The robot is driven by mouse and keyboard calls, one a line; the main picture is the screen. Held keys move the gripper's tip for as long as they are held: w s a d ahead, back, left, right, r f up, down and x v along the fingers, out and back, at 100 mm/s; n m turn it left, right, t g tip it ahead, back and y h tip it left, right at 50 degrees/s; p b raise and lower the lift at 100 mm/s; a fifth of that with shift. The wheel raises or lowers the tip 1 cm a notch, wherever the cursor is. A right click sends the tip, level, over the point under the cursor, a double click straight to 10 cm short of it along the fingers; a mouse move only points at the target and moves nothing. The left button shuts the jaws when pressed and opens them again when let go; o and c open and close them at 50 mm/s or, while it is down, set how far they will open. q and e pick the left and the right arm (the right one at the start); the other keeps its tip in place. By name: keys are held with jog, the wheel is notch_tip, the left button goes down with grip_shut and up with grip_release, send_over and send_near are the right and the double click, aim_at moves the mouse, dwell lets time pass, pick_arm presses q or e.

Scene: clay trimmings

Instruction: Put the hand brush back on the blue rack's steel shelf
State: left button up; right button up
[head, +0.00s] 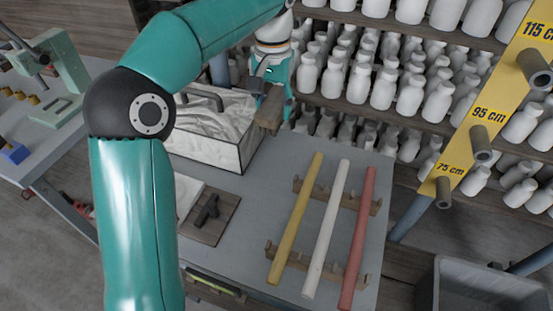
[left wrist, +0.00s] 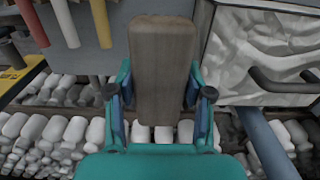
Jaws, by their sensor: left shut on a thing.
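The hand brush (head: 269,112) shows as a brown wooden block; no bristles can be made out. My left gripper (head: 271,88) is shut on it, and it hangs near the far right corner of the clay box. In the left wrist view the brush (left wrist: 163,65) stands out between the two fingers of the left gripper (left wrist: 160,100). Behind it is a rack with blue posts (head: 409,218) and brown-looking shelves (head: 345,104) full of white bottles. I cannot tell which shelf is steel. My right gripper is not in view.
Yellow, white (head: 326,230) and red rods lie across wooden rests. A yellow height board (head: 480,120) with pegs stands at right, above a grey bin (head: 485,290).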

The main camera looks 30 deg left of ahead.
pick_arm(q)
notch_tip(320, 180, down, 12)
jog(key=shift+b, duration=1)
jog(key=shift+f, duration=2.4)
jog(key=shift+b, duration=0.3)
jog(key=shift+f, duration=0.15)
jog(key=o, duration=1.2)
notch_tip(320, 180, up, 12)
jog(key=shift+r+p, duration=0.15)
jog(key=shift+p, duration=0.85)
